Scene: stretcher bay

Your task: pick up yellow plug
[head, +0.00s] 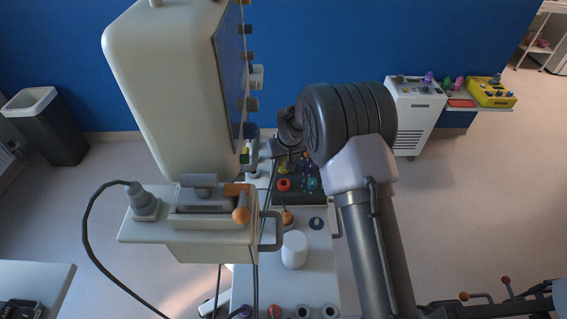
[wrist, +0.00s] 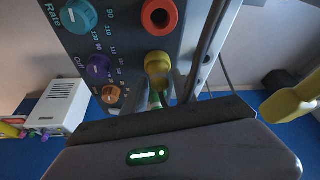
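The yellow plug (wrist: 157,66) shows in the wrist view at the face of a grey control panel (wrist: 128,55), just below a red-orange ring socket (wrist: 160,15). A small green part shows between the fingers. I cannot tell whether the fingers touch the plug. In the head view my arm comes down over the dark panel (head: 290,197), and its dark wrist hides the fingertips.
Teal (wrist: 75,15), purple (wrist: 98,67) and orange (wrist: 110,94) knobs sit left of the plug. A grey cable (wrist: 203,45) runs close on its right. A large monitor (head: 160,85) stands left of my arm, and a white bottle (head: 294,250) stands nearer on the cart.

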